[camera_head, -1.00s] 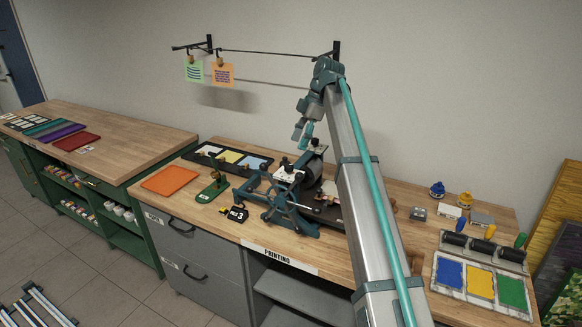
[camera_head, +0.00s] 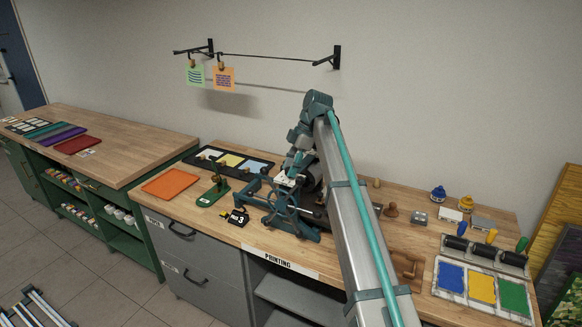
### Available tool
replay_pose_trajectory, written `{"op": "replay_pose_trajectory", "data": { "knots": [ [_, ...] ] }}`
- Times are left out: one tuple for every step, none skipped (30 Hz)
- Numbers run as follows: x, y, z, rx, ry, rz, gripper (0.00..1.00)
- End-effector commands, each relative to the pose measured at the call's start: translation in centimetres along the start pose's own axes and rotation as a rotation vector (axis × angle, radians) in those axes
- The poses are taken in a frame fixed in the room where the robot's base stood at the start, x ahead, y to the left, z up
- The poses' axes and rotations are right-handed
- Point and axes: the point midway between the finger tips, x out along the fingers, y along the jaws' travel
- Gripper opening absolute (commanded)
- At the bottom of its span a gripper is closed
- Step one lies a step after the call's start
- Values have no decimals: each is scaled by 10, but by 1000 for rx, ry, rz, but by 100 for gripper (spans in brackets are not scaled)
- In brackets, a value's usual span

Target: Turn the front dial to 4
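The printing press (camera_head: 283,208) stands on the wooden bench, with a dark frame and a spoked wheel at its front. A small white dial plate (camera_head: 283,180) shows on top of the press's near side, partly covered by my gripper. Its knob and numbers cannot be read. My gripper (camera_head: 290,172) points down at this front dial, very close above it or touching; I cannot tell which. Its fingers are too small and overlapped to show their opening. A second white plate farther back on the press is hidden behind my arm.
A black block marked 3 (camera_head: 236,217) and a small green stand (camera_head: 213,191) are left of the press. An orange sheet (camera_head: 170,182) lies farther left. Ink trays (camera_head: 450,278) and rollers are at the right. My arm crosses the bench's middle.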

Motion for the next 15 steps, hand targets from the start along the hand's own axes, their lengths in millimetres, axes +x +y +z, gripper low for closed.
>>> {"op": "replay_pose_trajectory", "data": {
  "knots": [
    [0,0,0,0,0,0,26],
    [0,0,0,0,0,0,21],
    [0,0,0,0,0,0,15],
    [0,0,0,0,0,0,10],
    [0,0,0,0,0,0,5],
    [0,0,0,0,0,0,0],
    [0,0,0,0,0,0,0],
    [0,0,0,0,0,0,0],
    [0,0,0,1,0,1,0],
    [0,0,0,2,0,1,0],
    [0,0,0,4,0,2,0],
    [0,0,0,7,0,4,0],
    [0,0,0,11,0,5,0],
    [0,0,0,16,0,8,0],
    [0,0,0,25,0,12,0]
  ]
}}
